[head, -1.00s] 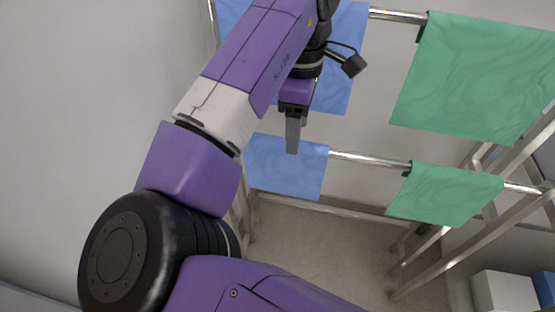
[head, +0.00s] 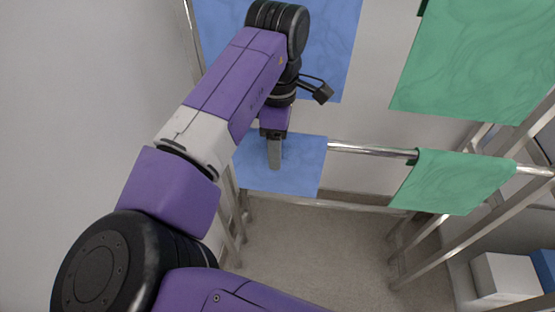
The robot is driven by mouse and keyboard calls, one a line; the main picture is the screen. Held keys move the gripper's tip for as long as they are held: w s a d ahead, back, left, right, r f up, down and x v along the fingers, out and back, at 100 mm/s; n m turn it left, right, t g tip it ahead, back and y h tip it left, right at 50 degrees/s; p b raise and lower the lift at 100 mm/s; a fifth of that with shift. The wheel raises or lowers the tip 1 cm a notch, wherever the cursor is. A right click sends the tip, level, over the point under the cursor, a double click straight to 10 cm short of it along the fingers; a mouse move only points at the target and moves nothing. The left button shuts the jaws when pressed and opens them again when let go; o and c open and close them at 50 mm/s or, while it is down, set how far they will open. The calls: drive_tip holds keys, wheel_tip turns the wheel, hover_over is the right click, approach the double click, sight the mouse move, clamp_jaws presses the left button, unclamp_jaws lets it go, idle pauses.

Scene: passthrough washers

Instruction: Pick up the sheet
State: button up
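A blue sheet (head: 300,168) hangs over the lower rail at the left of the rack. A larger blue sheet (head: 335,50) hangs higher up behind my arm, which hides part of it. Two green sheets hang at the right, a large upper one (head: 480,62) and a smaller lower one (head: 453,182). My gripper (head: 275,166) points down in front of the lower blue sheet and overlaps it in the picture. I see the fingers edge-on, so their opening is unclear. I cannot tell whether they touch the sheet.
The metal rack has a lower rail (head: 370,151) and slanted side bars at the right. White and blue boxes (head: 505,275) stand at the lower right. A plain wall is at the left. The floor (head: 310,245) below the rack is clear.

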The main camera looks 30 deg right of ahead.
drive_tip(key=shift+f, duration=0.3)
clamp_jaws()
drive_tip(key=shift+r, duration=0.1)
